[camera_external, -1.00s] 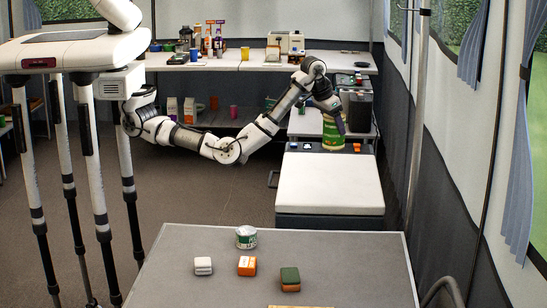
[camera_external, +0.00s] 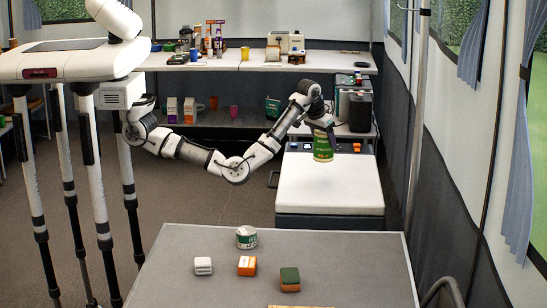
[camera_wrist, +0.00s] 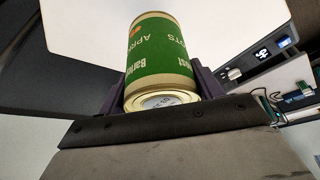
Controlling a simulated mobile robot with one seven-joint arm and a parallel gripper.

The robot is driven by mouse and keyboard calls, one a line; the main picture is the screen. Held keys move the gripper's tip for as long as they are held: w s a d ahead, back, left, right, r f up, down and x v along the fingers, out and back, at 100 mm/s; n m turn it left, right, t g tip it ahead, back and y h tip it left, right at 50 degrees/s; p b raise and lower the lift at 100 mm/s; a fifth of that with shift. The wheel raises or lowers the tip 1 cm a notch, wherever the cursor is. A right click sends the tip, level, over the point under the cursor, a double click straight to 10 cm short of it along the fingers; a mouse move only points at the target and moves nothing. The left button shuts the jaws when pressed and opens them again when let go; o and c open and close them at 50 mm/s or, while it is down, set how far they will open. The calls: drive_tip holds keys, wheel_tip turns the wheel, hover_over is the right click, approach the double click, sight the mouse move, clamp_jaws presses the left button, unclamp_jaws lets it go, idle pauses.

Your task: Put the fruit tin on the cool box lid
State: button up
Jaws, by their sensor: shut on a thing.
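The fruit tin is a green can with a cream band and "APR…OTS" lettering (camera_external: 323,147). It also shows large in the wrist view (camera_wrist: 160,62). My gripper (camera_external: 321,127) is shut on it, with a dark finger on each side of the tin. The tin is upright over the back part of the white cool box lid (camera_external: 330,186). Its bottom appears at or just above the lid; I cannot tell whether they touch. The lid also fills the top of the wrist view (camera_wrist: 85,22).
A grey table (camera_external: 200,265) in front bears a white-and-green tin (camera_external: 246,237), a white block (camera_external: 203,265), an orange box (camera_external: 247,265) and a green-and-brown block (camera_external: 289,279). A crowded counter (camera_external: 225,62) is behind. The rest of the lid is bare.

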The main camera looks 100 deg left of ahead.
sight(317, 141)
wheel_tip(317, 141, down, 9)
drive_tip(key=shift+r, duration=0.1)
idle(0.4)
drive_tip(key=o, duration=1.3)
drive_tip(key=shift+f, duration=0.25)
drive_tip(key=v, duration=1.2)
drive_tip(key=shift+r+p, duration=0.15)
drive_tip(key=shift+p, duration=0.15)
